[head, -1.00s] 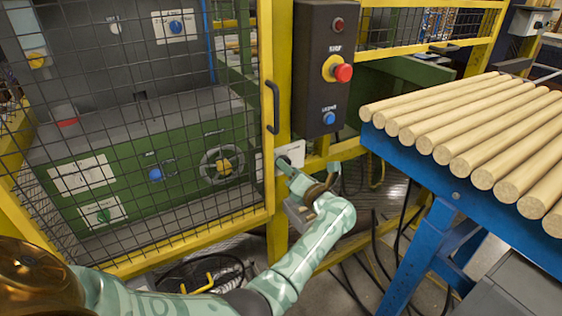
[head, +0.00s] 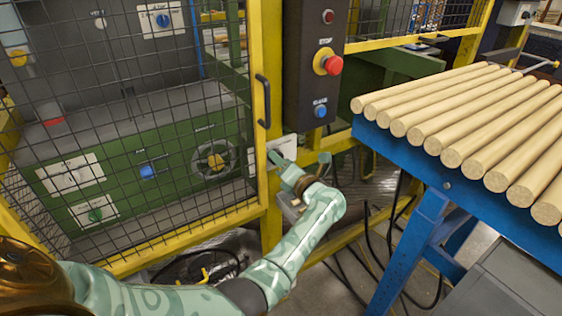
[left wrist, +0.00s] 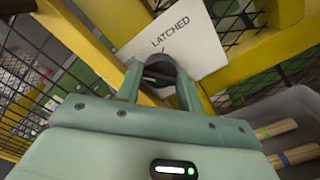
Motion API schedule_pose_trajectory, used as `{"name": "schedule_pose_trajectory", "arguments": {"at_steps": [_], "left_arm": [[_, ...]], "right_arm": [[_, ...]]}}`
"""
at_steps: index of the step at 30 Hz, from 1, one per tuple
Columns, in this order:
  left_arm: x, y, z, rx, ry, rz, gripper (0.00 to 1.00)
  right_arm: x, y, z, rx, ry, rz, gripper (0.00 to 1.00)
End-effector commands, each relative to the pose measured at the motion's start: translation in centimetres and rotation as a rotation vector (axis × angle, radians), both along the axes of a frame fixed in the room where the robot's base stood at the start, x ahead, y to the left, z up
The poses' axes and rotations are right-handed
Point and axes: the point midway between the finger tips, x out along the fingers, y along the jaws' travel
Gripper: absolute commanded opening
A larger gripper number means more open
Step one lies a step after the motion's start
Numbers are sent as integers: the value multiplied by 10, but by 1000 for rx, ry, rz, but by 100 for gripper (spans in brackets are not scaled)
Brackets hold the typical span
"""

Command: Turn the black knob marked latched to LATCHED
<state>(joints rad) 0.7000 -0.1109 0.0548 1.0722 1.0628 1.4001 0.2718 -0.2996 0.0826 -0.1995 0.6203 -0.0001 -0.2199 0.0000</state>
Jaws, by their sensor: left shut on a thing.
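The black knob (left wrist: 158,72) sits on a white plate (left wrist: 186,38) printed LATCHED, seen close in the left wrist view. In the head view the plate (head: 284,146) is on the yellow post below the door handle, and my gripper hides the knob. My left gripper (left wrist: 160,78) is shut on the knob, one finger on each side. It also shows in the head view (head: 302,165) in front of the plate. A short tick shows on the plate by the knob; I cannot clearly read the knob's pointer. My right gripper is not in view.
A mesh door with a black handle (head: 263,101) stands left of the post. A dark control box (head: 313,65) with a red stop button (head: 334,66) hangs above my gripper. A blue table (head: 425,172) bearing several wooden rods stands close on the right. Cables hang below.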

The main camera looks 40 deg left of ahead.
Motion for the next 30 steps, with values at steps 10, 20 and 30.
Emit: {"name": "schedule_pose_trajectory", "arguments": {"at_steps": [10,20,30], "left_arm": [[-1,-1,1,98,250,0,14],[0,-1,0,219,542,-1,14],[-1,-1,-1,342,841,-1,14]], "right_arm": [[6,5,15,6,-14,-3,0],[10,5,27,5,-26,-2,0],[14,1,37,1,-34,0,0]]}}
